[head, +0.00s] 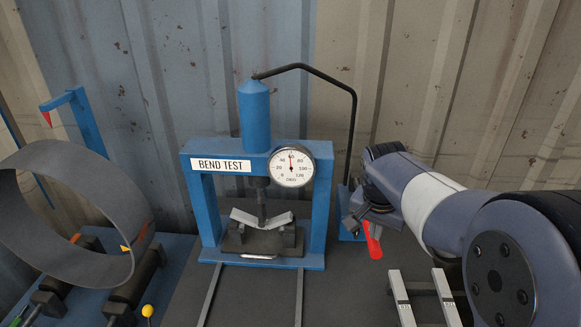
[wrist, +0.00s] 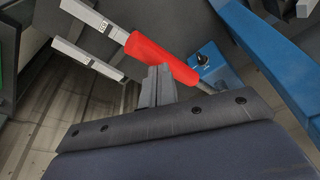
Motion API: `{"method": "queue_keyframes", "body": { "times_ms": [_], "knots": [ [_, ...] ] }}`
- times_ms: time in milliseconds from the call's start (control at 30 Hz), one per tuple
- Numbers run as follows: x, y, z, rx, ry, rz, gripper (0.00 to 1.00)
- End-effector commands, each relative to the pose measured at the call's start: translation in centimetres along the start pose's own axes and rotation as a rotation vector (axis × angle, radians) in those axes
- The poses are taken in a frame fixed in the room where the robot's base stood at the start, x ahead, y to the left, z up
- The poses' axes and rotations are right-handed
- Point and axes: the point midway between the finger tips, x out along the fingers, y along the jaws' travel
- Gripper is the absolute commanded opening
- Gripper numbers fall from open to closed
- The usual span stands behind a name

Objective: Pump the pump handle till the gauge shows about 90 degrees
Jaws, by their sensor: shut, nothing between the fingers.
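The pump handle is a red grip (head: 372,240) at the right of the press, pointing down toward the front. It also shows in the wrist view (wrist: 162,60), running diagonally just beyond my fingertips. The blue pump body (head: 346,203) stands behind it, partly hidden by my arm. My gripper (head: 357,220) is shut and empty beside the handle. In the wrist view its closed fingers (wrist: 159,75) overlap the red grip's near edge; I cannot tell whether they touch.
The blue bend-test press (head: 318,215) holds a bent grey plate (head: 247,217) under its ram. A black hose (head: 330,78) links cylinder and pump. A large grey ring (head: 40,165) stands on rollers at left. Light metal bars (head: 402,298) lie at front right.

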Motion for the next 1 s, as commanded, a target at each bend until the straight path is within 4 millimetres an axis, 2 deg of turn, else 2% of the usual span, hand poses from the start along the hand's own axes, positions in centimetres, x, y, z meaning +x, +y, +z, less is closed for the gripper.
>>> {"method": "queue_keyframes", "body": {
  "times_ms": [233, 900, 1000],
  "knots": [
    [1.0, 0.0, 0.3, 0.0, -0.004, 0.002, 0.0],
    [8.1, 0.1, 2.3, 0.0, -0.003, 0.002, 0.0],
    [8.6, 0.1, 2.4, 0.0, -0.003, 0.002, 0.0]
  ]
}}
